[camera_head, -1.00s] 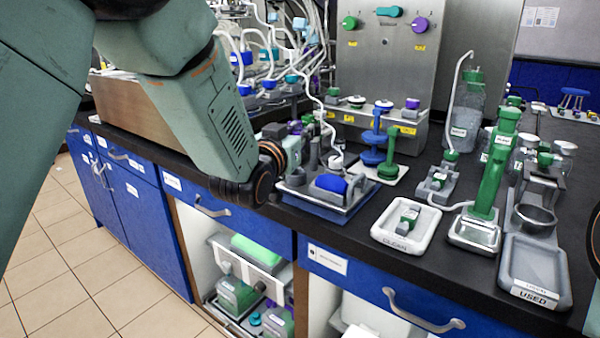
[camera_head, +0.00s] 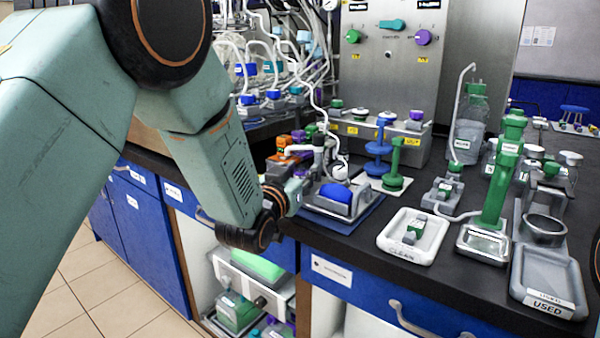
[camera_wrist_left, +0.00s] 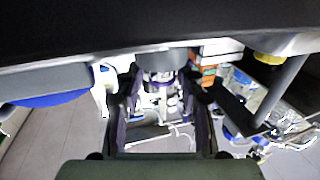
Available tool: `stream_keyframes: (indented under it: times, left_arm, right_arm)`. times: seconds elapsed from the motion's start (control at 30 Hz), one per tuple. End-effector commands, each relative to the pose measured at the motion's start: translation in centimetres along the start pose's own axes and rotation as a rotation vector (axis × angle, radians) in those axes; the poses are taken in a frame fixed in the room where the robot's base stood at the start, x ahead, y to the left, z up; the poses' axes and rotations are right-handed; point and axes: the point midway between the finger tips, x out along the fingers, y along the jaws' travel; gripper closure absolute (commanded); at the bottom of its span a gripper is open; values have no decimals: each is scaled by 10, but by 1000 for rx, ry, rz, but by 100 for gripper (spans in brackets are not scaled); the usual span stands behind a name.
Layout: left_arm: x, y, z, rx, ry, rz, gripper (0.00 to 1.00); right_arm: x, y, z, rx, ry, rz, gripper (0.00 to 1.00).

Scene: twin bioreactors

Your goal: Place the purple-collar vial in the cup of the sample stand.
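My left gripper (camera_head: 296,188) is at the bench's front edge, beside the grey-and-blue station with a blue roller (camera_head: 336,194). Its fingers are mostly hidden by my wrist in the head view. A small purple spot (camera_head: 300,174) shows right behind it; I cannot tell whether this is the purple-collar vial. In the left wrist view, the two fingers (camera_wrist_left: 161,105) stand apart, with a grey cylinder (camera_wrist_left: 160,60) at or beyond their tips. I cannot tell whether it is held. I cannot make out the sample stand's cup for certain. My right gripper is not in view.
The CLEAN tray (camera_head: 385,240) and USED tray (camera_head: 518,280) lie to the right, near a tall green column (camera_head: 498,185). Blue and green spools (camera_head: 378,150) stand behind the roller station. Tubing and glassware crowd the back left. An open cabinet is below the bench.

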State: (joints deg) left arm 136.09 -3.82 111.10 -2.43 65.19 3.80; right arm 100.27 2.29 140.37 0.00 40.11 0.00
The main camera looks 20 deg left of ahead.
Motion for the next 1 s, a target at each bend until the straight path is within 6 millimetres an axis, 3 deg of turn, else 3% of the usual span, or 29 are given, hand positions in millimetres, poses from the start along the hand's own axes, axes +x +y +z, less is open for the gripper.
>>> stream_keyframes:
  times: [0.33,0.47,1.0]
  left_arm:
    - [-1,0,0,0,0,0,55]
    - [-10,0,0,0,-2,0,55]
    - [-103,0,0,-1,-2,0,55]
  right_arm:
    - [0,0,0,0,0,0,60]
    - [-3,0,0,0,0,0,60]
    - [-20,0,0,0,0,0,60]
